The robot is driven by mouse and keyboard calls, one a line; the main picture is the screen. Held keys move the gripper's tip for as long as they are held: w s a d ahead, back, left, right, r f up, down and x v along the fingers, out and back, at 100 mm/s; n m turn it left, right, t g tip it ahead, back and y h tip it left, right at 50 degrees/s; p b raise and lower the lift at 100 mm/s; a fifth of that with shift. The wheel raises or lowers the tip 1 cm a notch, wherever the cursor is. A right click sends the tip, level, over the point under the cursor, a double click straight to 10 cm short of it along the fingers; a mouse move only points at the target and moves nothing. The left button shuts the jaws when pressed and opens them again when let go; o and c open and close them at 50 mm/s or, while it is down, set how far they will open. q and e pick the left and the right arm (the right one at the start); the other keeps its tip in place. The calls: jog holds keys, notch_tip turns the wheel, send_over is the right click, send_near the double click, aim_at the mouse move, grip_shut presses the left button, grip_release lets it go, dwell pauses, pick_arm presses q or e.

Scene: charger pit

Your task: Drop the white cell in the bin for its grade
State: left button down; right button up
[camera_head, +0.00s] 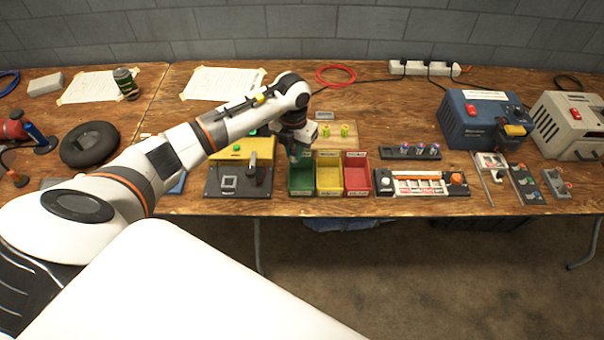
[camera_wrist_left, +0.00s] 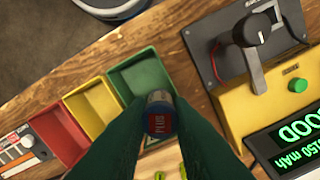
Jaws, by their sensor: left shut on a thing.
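My left gripper (camera_head: 295,152) is shut on a small cell (camera_wrist_left: 160,98). In the left wrist view the cell has a greyish end and a red patch reading PLUS, between the dark green fingers. In the head view the fingers hide it. The gripper is over the back part of the green bin (camera_head: 301,192); the exact height is hard to tell. The yellow bin (camera_head: 329,192) and the red bin (camera_head: 357,192) stand to its right. The tester display (camera_wrist_left: 290,145) reads GOOD and a figure ending in 150 mAh. My right gripper is not in view.
The yellow tester (camera_wrist_left: 255,105) with a black lever panel (camera_head: 228,182) stands left of the bins. A wooden board (camera_head: 345,132) with green-yellow cells lies behind them. A slotted tray (camera_head: 425,183) is right of the red bin. The table's front edge runs just before the bins.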

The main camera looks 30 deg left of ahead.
pick_arm(q)
jog(key=shift+f+b, duration=2.2)
jog(key=shift+f, duration=0.85)
jog(key=c, duration=1.2)
grip_release()
jog(key=shift+r, duration=0.15)
notch_tip(320, 180, up, 12)
jog(key=shift+f+b, duration=0.1)
jog(key=shift+b, duration=0.45)
jog(key=shift+d, duration=0.15)
